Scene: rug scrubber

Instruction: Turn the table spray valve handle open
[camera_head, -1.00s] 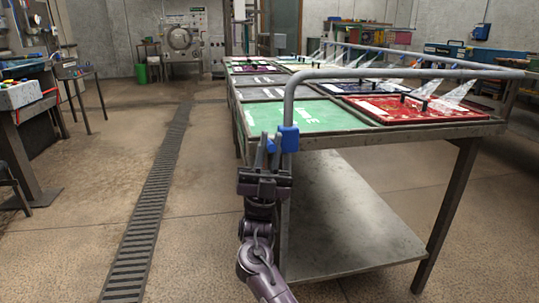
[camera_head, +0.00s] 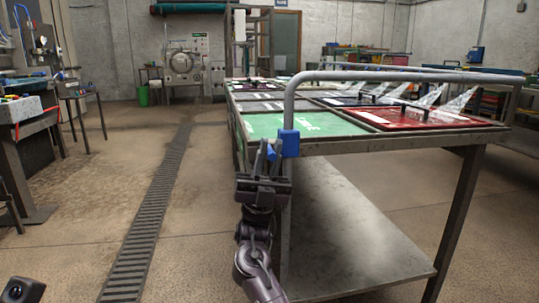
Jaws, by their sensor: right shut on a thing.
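The table spray pipe (camera_head: 400,75) is a grey rail along the top of the long table. Its near end bends down at the left, where a blue valve handle (camera_head: 289,143) sits at the table's front left corner. My right gripper (camera_head: 268,152) is at this corner, with its dark fingers pointing up against the left side of the blue part. It is shut on the handle, though the exact contact is partly hidden. Pale, see-through fan shapes (camera_head: 460,101) stand over the mats on the right. My left gripper is not in view.
The table (camera_head: 390,146) carries green, grey and red mats and has a lower shelf (camera_head: 350,245). A floor drain grate (camera_head: 150,225) runs along the left. A bench (camera_head: 40,130) stands at far left. The floor between is clear.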

